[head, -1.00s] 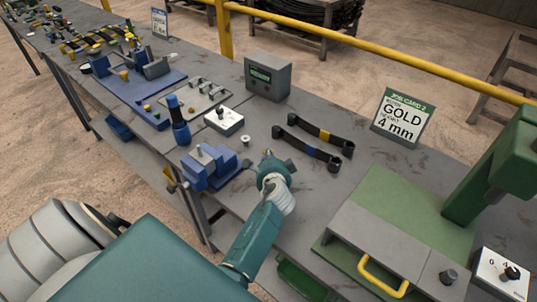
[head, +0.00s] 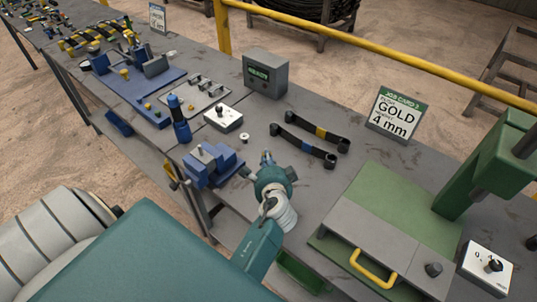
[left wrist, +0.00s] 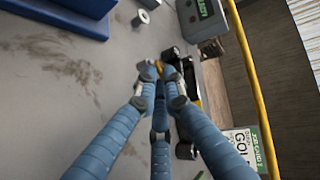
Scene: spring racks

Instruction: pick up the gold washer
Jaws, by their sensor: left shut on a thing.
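My left gripper (head: 266,158) is over the bench between the blue vise-like fixture and the two black strips. Its fingers also show in the left wrist view (left wrist: 160,78), drawn together at the tips. A small gold piece, which looks like the gold washer (left wrist: 158,66), shows between the fingertips, mostly hidden by them. In the head view I cannot make the washer out at the fingertips. A job card (head: 395,113) reads GOLD 4 mm. My right gripper is not in view.
Two black strips (head: 318,132), one with a yellow band and one with a blue band, lie beyond the gripper. A silver washer or nut (head: 244,138), a blue fixture (head: 212,165), a grey display box (head: 266,74) and a green press (head: 385,215) stand around.

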